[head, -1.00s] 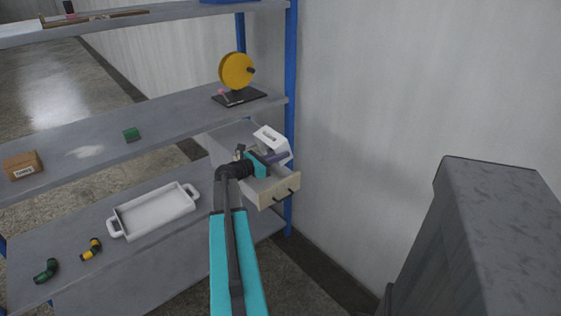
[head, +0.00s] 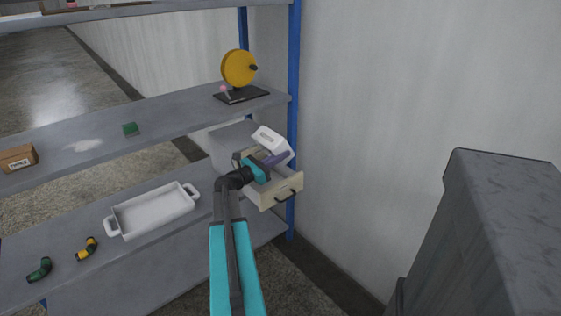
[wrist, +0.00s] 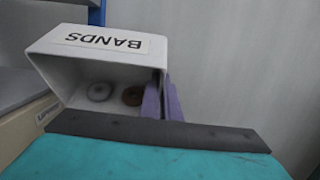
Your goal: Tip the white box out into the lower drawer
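The white box (head: 270,140) is held tilted above the open drawer (head: 281,190) in the head view. In the wrist view the box (wrist: 75,55) shows its label "BANDS" upside down. Its open side faces the camera, and a pale ring (wrist: 99,91) and a brown ring (wrist: 132,96) lie inside. My gripper (head: 276,158) has purple fingers, shut on one wall of the box; they show at the box's right edge in the wrist view (wrist: 163,98). The drawer is pulled out from a grey unit, and its inside is mostly hidden by my gripper.
A yellow wheel on a stand (head: 238,68) is on the shelf above. A blue post (head: 294,100) and wall are close on the right.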

